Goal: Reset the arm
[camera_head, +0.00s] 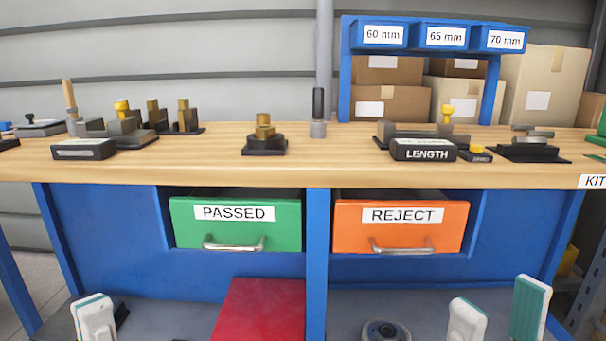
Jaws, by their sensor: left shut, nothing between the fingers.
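My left gripper (95,318) is at the lower left edge of the head view, low in front of the blue bench. Its white fingers are together with nothing seen between them. My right gripper (498,312) is at the lower right. Its two white fingers stand apart, the right one showing a teal inner face, and the gap between them looks empty. Both grippers are below the tabletop level and apart from the bench items. The arms behind them are out of the picture.
The wooden bench top (215,165) bears several dark fixtures, a LENGTH block (423,150) and a blue size rack (345,75). Below are the green PASSED drawer (280,225) and orange REJECT drawer (350,235). A red surface (260,312) lies low in the middle.

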